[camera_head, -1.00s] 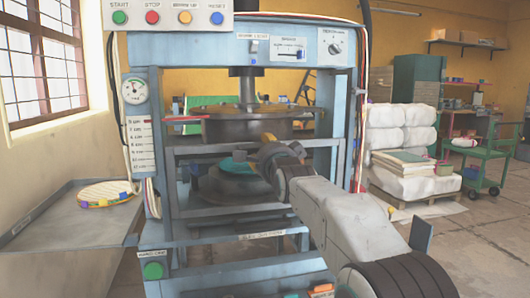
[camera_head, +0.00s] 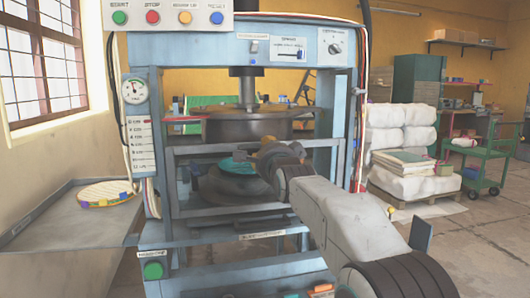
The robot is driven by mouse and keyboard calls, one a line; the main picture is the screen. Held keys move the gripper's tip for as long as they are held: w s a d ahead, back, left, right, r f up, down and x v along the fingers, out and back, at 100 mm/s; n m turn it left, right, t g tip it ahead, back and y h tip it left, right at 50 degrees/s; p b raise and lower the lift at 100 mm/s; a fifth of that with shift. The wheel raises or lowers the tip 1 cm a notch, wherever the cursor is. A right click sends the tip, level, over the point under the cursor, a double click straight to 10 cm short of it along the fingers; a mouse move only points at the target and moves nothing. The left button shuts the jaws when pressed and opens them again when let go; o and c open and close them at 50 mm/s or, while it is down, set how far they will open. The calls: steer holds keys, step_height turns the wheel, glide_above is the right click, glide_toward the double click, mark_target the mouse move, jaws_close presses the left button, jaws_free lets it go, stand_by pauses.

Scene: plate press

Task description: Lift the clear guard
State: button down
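The clear guard shows as a grey frame (camera_head: 215,149) across the front of the blue press (camera_head: 140,200). The pane itself is barely visible. My gripper (camera_head: 268,150) is at the right part of the top bar, overlapping it in the picture. Whether it touches the bar cannot be told. My wrist hides the fingers, so open or shut is unclear. A teal disc (camera_head: 232,166) lies on the lower die (camera_head: 235,187).
A control box (camera_head: 168,17) with coloured buttons hangs at top left. A green button (camera_head: 153,270) is low on the press. A grey side table (camera_head: 60,235) holds a round yellow tray (camera_head: 106,194). White sacks (camera_head: 400,125) and a green cart (camera_head: 485,160) stand at the right.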

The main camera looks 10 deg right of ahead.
step_height(320, 180, up, 18)
steer(key=p, duration=1.5)
steer(key=shift+r, duration=0.25)
steer(key=c, duration=1.1)
jaws_free()
steer(key=s, duration=1.2)
